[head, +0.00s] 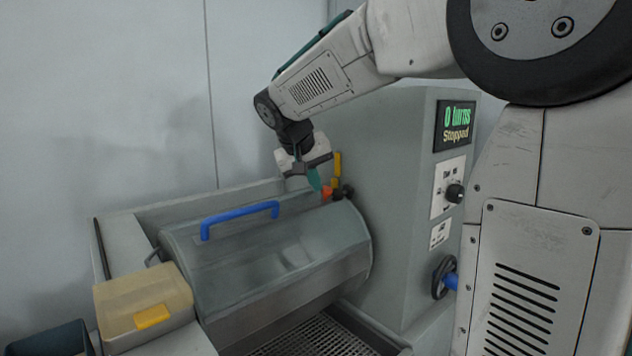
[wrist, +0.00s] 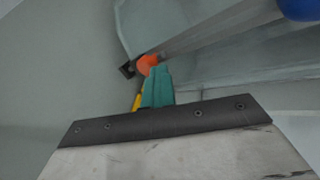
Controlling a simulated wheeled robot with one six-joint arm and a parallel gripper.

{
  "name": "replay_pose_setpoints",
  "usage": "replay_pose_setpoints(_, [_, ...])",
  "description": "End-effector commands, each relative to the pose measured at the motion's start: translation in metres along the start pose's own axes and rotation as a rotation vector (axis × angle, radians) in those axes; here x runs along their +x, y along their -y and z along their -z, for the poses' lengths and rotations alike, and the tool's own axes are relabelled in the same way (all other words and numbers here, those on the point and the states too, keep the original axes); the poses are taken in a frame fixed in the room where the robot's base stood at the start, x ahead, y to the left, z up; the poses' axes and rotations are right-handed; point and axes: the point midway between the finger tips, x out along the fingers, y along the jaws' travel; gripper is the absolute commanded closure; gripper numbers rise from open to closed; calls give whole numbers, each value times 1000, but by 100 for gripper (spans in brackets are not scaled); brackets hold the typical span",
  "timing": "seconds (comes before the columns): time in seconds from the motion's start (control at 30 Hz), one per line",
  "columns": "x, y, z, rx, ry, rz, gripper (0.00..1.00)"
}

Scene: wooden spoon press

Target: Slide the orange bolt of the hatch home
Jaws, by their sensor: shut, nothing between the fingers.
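The orange bolt (head: 327,191) sits at the right end of the grey drum-shaped hatch (head: 290,255), near a dark bracket. In the wrist view the orange bolt (wrist: 148,64) shows just beyond the fingertips, with a dark catch (wrist: 127,69) to its left. My gripper (head: 315,183) has teal fingers, is shut and empty, and points down beside the bolt on its left. In the wrist view my gripper (wrist: 159,72) overlaps the bolt's edge; I cannot tell whether they touch.
A blue handle (head: 240,217) stands up on the hatch. A yellow lever (head: 337,165) stands close behind the bolt. A grey cabinet with a display (head: 456,126) reading "0 turns Stopped" rises on the right. A tan box (head: 143,305) and a dark bin (head: 50,340) lie at lower left.

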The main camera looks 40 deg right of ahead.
Motion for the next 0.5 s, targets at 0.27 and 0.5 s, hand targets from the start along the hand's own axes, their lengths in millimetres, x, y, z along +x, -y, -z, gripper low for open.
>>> replay_pose_setpoints(0.27, [-24,22,3,8,1,-4,100])
replay_pose_setpoints(0.5, [-83,22,3,9,-1,-2,100])
